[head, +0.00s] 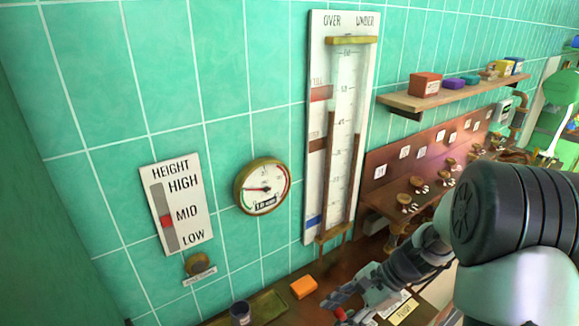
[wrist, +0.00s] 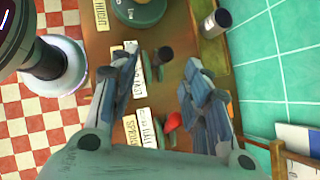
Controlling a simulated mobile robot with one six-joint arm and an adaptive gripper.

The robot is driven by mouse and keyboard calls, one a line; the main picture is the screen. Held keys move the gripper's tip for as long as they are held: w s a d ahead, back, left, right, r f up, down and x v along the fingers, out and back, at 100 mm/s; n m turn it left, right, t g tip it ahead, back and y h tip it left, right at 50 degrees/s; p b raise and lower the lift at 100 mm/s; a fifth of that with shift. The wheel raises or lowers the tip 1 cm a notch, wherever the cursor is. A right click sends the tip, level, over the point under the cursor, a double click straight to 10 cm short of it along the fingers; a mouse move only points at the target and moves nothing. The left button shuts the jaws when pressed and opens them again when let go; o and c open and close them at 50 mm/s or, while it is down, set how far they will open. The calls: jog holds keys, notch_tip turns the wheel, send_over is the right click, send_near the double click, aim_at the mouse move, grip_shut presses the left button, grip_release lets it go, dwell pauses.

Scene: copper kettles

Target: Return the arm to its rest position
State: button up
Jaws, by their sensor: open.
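My gripper (head: 355,300) is low over the brown bench at the bottom of the head view, with my arm reaching in from the right. In the wrist view my gripper (wrist: 163,60) has its two grey-blue fingers spread wide apart, with nothing held between them. The bench with several white label cards (wrist: 140,128) shows beyond and between the fingers. The red object's shape is partly hidden by the right finger.
An orange block (head: 304,287), a tray (head: 268,304) and a dark jar (head: 240,313) are left of my gripper. A tall OVER/UNDER gauge (head: 341,120) stands on the tiled wall behind. A shelf (head: 400,102) and a panel with brass knobs (head: 375,170) are at the right.

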jog(key=s+a+r+n+t+h+b, duration=0.1)
jog(key=s+r+n+h+b, duration=0.3)
jog(key=s+r+n, duration=0.5)
jog(key=s+d+r+n+t+h+b, duration=0.1)
jog(key=s+n+t, duration=0.1)
jog(key=s, duration=0.3)
jog(key=s+d+r+n+t+h+b, duration=0.1)
jog(key=s+n+t+h+b, duration=0.1)
jog(key=s+n, duration=0.2)
jog(key=shift+s+d+r+h, duration=0.25)
jog(key=shift+s+d+h, duration=0.05)
jog(key=shift+s, duration=0.8)
dwell(0.3)
